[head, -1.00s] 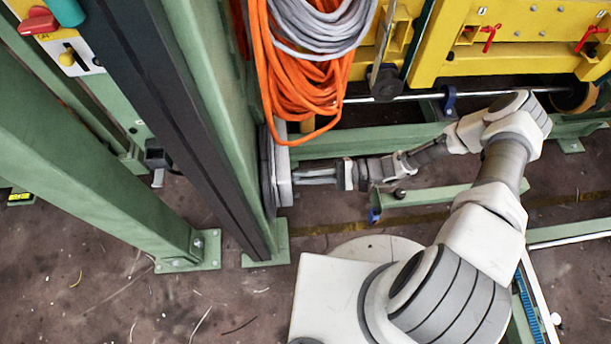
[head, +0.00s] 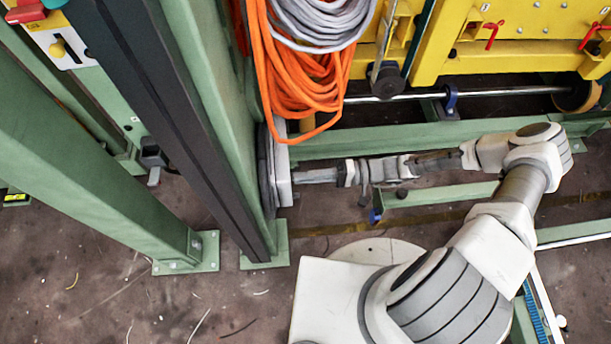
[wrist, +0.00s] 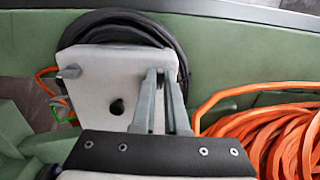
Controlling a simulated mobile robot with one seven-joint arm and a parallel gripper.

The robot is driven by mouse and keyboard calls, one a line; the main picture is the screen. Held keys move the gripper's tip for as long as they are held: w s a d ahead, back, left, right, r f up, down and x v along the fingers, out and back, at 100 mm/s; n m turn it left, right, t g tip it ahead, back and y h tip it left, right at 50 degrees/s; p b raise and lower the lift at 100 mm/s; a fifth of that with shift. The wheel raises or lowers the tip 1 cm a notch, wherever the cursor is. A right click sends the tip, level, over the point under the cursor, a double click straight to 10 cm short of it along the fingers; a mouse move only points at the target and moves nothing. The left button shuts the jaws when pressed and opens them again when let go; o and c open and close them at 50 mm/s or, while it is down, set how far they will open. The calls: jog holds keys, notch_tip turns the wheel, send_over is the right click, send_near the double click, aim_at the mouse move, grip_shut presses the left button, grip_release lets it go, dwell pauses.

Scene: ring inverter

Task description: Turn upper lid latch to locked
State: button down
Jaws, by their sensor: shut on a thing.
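A pale lid plate (wrist: 102,85) faces me in the wrist view, with a dark round hole low in its middle. A small grey latch (wrist: 69,71) sticks out at its left edge. My gripper (wrist: 162,72) reaches the right side of the plate, its two fingers close together and shut on the upper lid latch. The fingers mostly hide that latch, so its exact angle cannot be told. In the head view the plate (head: 282,172) shows edge-on at the green post, and my gripper (head: 302,176) reaches it from the right.
A coiled black hose (wrist: 118,28) sits behind the plate. Orange cable (head: 295,80) hangs right above the plate in the head view. A green post (head: 215,110) stands to the left, and a yellow panel (head: 520,50) with red levers is at upper right.

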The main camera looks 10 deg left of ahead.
dwell(0.4)
jog(key=c, duration=0.9)
grip_release()
jog(key=shift+c, duration=0.2)
jog(key=p+v, duration=0.1)
jog(key=v, duration=1.6)
jog(key=shift+d, duration=0.25)
jog(key=shift+s+n, duration=0.1)
jog(key=shift+n, duration=0.2)
